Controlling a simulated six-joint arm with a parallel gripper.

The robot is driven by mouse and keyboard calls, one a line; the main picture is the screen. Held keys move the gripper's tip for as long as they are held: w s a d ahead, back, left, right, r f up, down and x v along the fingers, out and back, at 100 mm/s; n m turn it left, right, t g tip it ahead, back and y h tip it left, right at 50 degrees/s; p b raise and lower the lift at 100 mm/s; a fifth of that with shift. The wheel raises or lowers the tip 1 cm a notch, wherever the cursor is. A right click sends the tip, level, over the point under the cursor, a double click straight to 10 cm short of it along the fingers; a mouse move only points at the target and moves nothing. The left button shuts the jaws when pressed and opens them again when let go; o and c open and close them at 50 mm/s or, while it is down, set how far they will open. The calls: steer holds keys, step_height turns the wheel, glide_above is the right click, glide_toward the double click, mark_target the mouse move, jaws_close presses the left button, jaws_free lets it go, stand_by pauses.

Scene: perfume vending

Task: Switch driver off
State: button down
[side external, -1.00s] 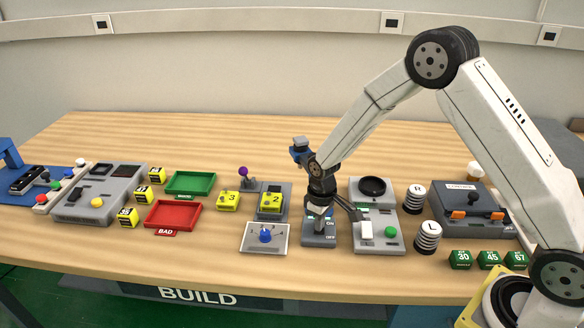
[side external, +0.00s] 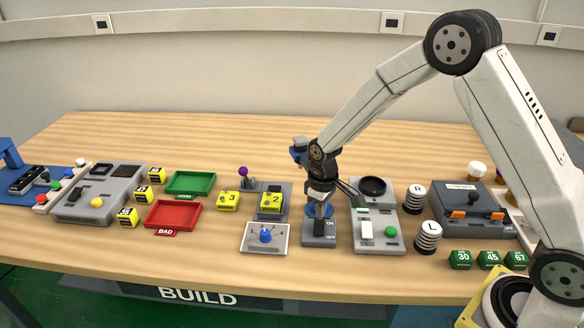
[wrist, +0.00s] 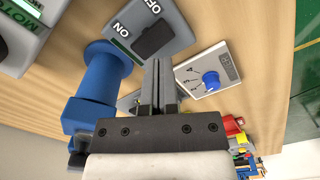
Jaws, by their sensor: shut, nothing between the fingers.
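The driver switch is a grey box (side external: 319,243) with ON and OFF labels and a black rocker; it also shows in the wrist view (wrist: 175,22). Its black rocker (wrist: 153,40) shows in the wrist view, just beyond my fingertips. My gripper (side external: 319,226) points down over the box in the side view. In the wrist view its fingers (wrist: 159,62) are together with nothing between them. I cannot tell whether they touch the rocker, or which way it is tilted. A blue upright device (wrist: 98,85) stands close beside the box and my fingers.
A white dial plate with a blue knob (side external: 265,236) lies left of the switch box. A grey panel with a green button (side external: 390,231) is on the right. Yellow blocks (side external: 271,202) and a red tray (side external: 172,215) lie farther left. The wood at the back is clear.

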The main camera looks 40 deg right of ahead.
mark_target(322, 232)
steer(key=shift+r, duration=1.35)
steer(key=shift+s, duration=0.1)
steer(key=s+r+m+t, duration=0.1)
steer(key=s+r, duration=0.2)
steer(key=s, duration=0.5)
steer(key=s+r+m+t, duration=0.1)
steer(key=s+r+m, duration=0.1)
steer(key=s, duration=0.6)
steer(key=shift+s+d+r+t, duration=0.3)
steer(key=shift+d+r, duration=0.05)
steer(key=shift+r, duration=0.2)
